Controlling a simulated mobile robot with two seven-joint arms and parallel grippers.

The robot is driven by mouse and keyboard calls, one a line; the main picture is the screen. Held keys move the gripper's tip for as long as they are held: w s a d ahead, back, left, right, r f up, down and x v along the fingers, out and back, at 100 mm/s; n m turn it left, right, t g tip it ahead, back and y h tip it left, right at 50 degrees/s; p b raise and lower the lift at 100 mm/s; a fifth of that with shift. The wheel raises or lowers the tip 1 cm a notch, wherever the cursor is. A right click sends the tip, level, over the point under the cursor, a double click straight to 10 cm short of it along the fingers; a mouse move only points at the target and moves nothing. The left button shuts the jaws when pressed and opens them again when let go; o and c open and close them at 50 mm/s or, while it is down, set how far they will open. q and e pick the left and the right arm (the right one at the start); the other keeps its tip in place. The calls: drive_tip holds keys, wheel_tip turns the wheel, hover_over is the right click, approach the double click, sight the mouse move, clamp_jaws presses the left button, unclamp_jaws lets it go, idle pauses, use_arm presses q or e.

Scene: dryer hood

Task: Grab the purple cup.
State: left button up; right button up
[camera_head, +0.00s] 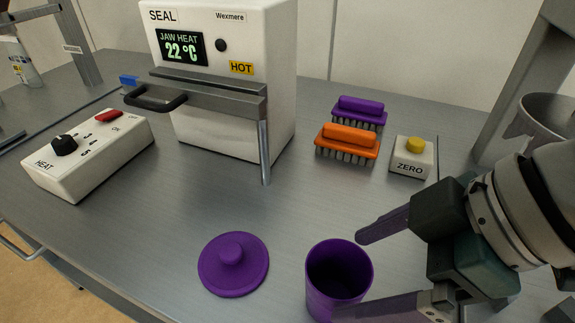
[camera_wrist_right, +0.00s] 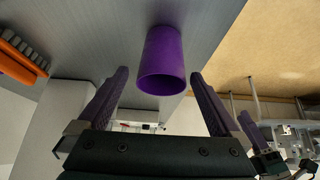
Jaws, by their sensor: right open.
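The purple cup (camera_head: 322,297) stands upright and open-topped on the metal table at the bottom of the head view. It also shows in the right wrist view (camera_wrist_right: 161,58), rim toward the camera. My right gripper (camera_head: 353,276) comes in from the right, open and empty. Its two fingertips lie either side of the cup's near part; I see no clear contact. In the right wrist view the fingers (camera_wrist_right: 160,74) frame the cup with gaps on both sides. What looks like part of my left gripper (camera_wrist_right: 258,130) shows at lower right there; its opening is unclear.
A purple lid (camera_head: 233,270) lies left of the cup. Behind are an orange brush (camera_head: 347,141), a purple brush (camera_head: 360,108), a ZERO button box (camera_head: 410,160), a white sealer (camera_head: 240,110) with a projecting handle, and a heat control box (camera_head: 85,165). The mid-table is clear.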

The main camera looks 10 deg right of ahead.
drive_tip(key=shift+s+x, duration=0.2)
drive_tip(key=shift+x, duration=0.8)
drive_tip(key=x, duration=0.5)
drive_tip(key=shift+w+a+b, duration=0.2)
drive_tip(key=shift+a+b, duration=0.2)
drive_tip(key=c, duration=1.2)
drive_tip(key=shift+r, duration=0.1)
